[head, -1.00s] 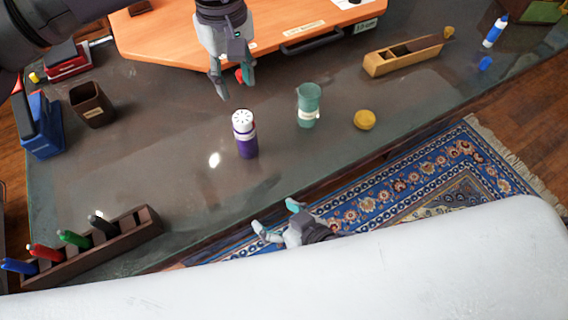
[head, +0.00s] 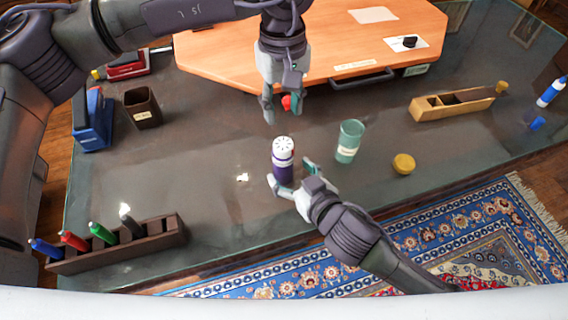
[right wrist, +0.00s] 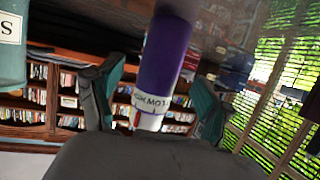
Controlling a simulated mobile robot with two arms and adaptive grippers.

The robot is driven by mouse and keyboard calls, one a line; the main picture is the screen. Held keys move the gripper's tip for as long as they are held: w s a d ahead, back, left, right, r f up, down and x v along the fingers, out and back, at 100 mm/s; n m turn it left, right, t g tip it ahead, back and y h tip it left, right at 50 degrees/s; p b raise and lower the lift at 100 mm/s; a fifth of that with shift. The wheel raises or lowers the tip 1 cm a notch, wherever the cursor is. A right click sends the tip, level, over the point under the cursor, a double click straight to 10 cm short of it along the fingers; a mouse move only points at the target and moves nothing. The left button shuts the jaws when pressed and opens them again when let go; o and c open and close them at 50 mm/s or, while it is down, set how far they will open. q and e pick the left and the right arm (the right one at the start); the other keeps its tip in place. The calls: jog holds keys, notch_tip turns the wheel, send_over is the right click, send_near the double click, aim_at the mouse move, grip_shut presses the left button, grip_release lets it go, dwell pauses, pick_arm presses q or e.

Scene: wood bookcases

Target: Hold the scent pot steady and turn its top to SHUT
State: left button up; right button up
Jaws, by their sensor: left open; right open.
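The scent pot (head: 283,171) is a purple cylinder with a white, holed top (head: 284,146), standing upright on the dark desk. In the right wrist view the pot (right wrist: 167,55) shows between the fingers, with a white lettered band and a small red mark. My right gripper (head: 289,174) is open low at the pot's near side, its fingers spread to either side with gaps visible in the wrist view. My left gripper (head: 283,110) is open, pointing down, above and behind the pot, apart from it. The top's setting is too small to read.
A green cup (head: 349,141) and a yellow lid (head: 403,163) are right of the pot. A small red thing (head: 287,102) shows by my left fingers. A wooden plane (head: 452,104), pen rack (head: 120,247) and brown cup (head: 142,108) stand farther off. Desk left of the pot is clear.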

aim_at(288, 171)
jog(key=shift+x, duration=1.9)
jog(key=shift+c, duration=0.4)
